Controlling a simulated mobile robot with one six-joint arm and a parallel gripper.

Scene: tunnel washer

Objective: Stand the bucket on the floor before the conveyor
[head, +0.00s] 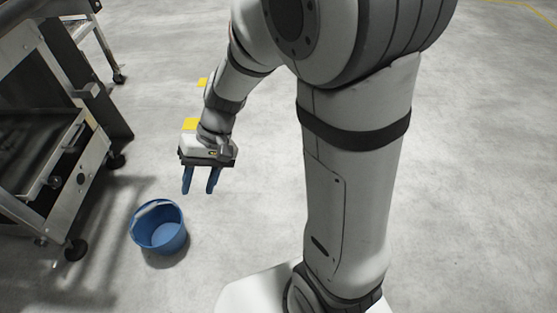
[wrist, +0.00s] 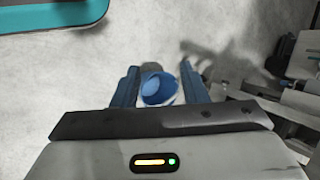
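The blue bucket (head: 160,229) stands upright on the grey floor in the head view, with a pale handle lying along its rim. It also shows in the wrist view (wrist: 158,88), between and beyond the two fingers. My gripper (head: 199,190) is up and to the right of the bucket in the head view, pointing down. Its two blue fingers are apart with nothing between them, and it does not touch the bucket. In the wrist view the gripper (wrist: 158,72) also shows its spread fingers. I cannot tell for sure whether the wheeled metal frame (head: 97,150) is the conveyor.
The metal frame on castors stands close to the left of the bucket; a caster (head: 76,249) is near it. Machinery also shows at the right of the wrist view (wrist: 290,100). A teal-edged thing (wrist: 55,14) is at its top left. The floor (head: 480,150) to the right is clear.

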